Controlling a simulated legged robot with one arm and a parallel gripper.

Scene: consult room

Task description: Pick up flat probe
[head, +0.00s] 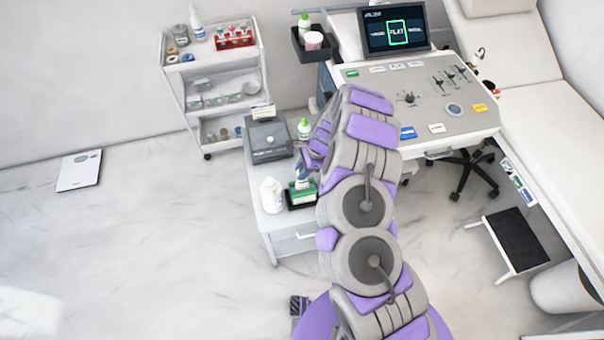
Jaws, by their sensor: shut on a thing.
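My arm reaches forward to the low white side cabinet (262,205), left of the ultrasound console. My gripper (306,166) is at the arm's end, small and partly hidden by the arm links. It is shut on a small grey-blue piece, which I take to be the flat probe (303,173); its shape is hard to make out. The probe is just above a green holder (303,192) in a black tray (290,203) on the cabinet. I cannot tell whether the probe touches the holder.
A dark grey box device (268,140) and a green-capped bottle (304,128) are behind. The console (440,108) with its screen (394,30) is at right. A supply trolley (212,85) stands at back left. The left floor is mostly clear.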

